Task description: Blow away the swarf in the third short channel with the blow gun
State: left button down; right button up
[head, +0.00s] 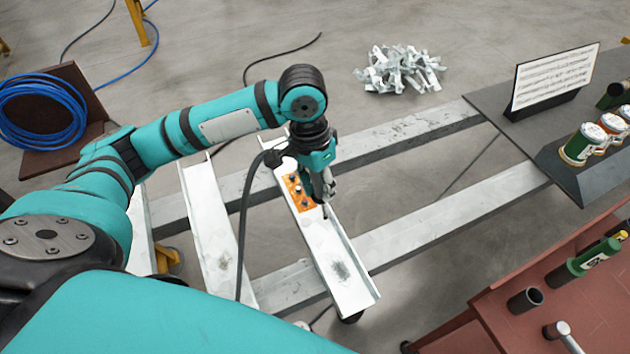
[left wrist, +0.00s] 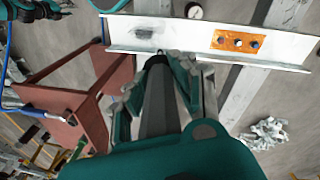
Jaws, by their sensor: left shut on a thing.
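Three short pale metal channels lie across two long grey beams. The rightmost, third channel (head: 352,297) carries a dark patch of swarf (head: 340,270) near its front end and an orange plate with bolts (head: 298,191) further back. My left gripper (head: 326,190) is shut on the blow gun (left wrist: 156,100), over the third channel between the plate and the swarf. The gun's dark tip points down at the channel; I cannot tell its exact height. In the left wrist view, the swarf (left wrist: 144,34) shows just beyond the tip. My right gripper is out of view.
The second channel (head: 212,232) lies to the left. A pile of metal scraps (head: 398,70) lies on the floor behind. A dark table (head: 485,103) with a sheet and cans stands at right, a red-brown bench (head: 600,290) at front right. A dark hose hangs from my left gripper.

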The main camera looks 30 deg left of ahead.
pick_arm(q)
jog(key=shift+w+f+m+g+h, duration=0.3)
jog(key=shift+w+f+m+h, duration=0.2)
jog(key=shift+w+f+m, duration=0.65)
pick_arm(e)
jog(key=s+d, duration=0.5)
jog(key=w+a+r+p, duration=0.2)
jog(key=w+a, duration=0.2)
pick_arm(q)
notch_tip(320, 180, down, 15)
jog(key=w+m+g+h+b, duration=0.1)
jog(key=m+g+b, duration=0.1)
jog(key=m+b, duration=0.2)
jog(key=shift+a+m+g+b, duration=0.25)
jog(key=shift+m+g+b, duration=0.05)
jog(key=shift+m, duration=0.35)
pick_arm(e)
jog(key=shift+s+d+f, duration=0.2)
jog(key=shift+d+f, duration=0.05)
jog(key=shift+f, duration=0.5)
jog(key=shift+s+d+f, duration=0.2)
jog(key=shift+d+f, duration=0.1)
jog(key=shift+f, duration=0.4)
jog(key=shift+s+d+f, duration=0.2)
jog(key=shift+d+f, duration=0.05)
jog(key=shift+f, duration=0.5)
